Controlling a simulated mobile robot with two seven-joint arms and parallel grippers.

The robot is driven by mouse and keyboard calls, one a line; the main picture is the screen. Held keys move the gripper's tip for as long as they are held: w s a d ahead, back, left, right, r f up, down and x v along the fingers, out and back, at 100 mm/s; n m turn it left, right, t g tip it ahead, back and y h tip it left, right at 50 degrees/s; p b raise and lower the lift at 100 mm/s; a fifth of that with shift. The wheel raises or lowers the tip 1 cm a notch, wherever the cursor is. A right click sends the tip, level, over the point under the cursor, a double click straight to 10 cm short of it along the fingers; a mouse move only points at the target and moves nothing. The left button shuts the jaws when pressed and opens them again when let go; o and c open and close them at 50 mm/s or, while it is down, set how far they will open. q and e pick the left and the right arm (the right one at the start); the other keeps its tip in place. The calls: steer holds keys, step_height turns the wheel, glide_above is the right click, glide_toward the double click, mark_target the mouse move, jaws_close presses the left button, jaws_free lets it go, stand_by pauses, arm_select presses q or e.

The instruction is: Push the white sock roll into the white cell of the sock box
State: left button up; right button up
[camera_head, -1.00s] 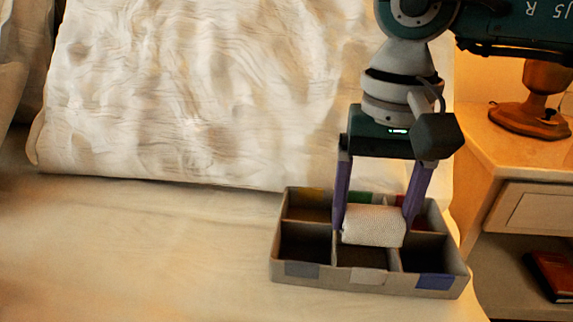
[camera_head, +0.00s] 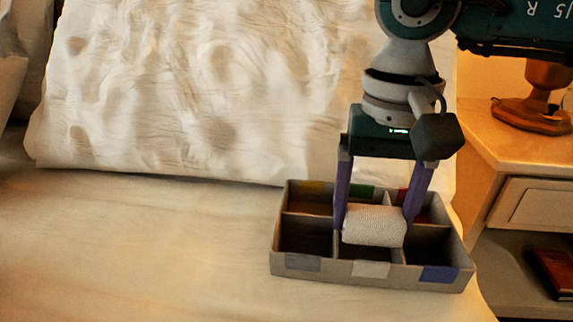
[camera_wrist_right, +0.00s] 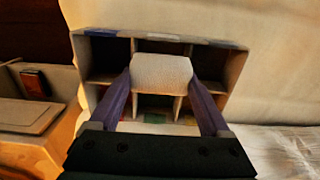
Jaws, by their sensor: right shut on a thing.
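The white sock roll (camera_head: 374,226) is pinched lengthwise between the two purple fingers of my right gripper (camera_head: 373,222). It hangs over the front middle cell of the sock box, at about rim height; its exact depth is hard to tell. The sock box (camera_head: 303,264) is grey with two rows of cells and lies on the bed. The front middle cell has the white label (camera_head: 370,269). In the right wrist view the roll (camera_wrist_right: 162,72) covers part of the middle cells between the fingers. My left gripper is out of view.
Grey and blue labels mark the front cells beside the white one; yellow, green and red mark the back row. The visible cells look empty. A pillow (camera_head: 200,95) lies behind the box. A nightstand (camera_head: 530,205) with a lamp (camera_head: 535,105) stands right. The bed left of the box is clear.

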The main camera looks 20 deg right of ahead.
mark_target(376, 208)
arm_select(q)
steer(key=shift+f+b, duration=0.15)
steer(key=shift+b, duration=0.35)
arm_select(e)
steer(key=shift+s+a+f, duration=0.1)
steer(key=shift+s+f, duration=0.05)
steer(key=shift+f, duration=0.5)
steer(key=o, duration=1.1)
steer(key=shift+o, duration=0.2)
steer(key=shift+r, duration=0.1)
arm_select(q)
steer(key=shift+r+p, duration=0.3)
steer(key=shift+p, duration=0.15)
arm_select(e)
steer(key=shift+r, duration=0.65)
arm_select(q)
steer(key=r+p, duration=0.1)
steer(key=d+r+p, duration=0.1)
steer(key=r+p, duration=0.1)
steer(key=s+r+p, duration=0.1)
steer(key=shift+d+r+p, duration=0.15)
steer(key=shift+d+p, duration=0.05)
steer(key=shift+p, duration=0.2)
arm_select(e)
step_height(376, 208, up, 6)
steer(key=shift+r, duration=0.2)
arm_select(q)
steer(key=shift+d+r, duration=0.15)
arm_select(e)
steer(key=shift+r, duration=0.25)
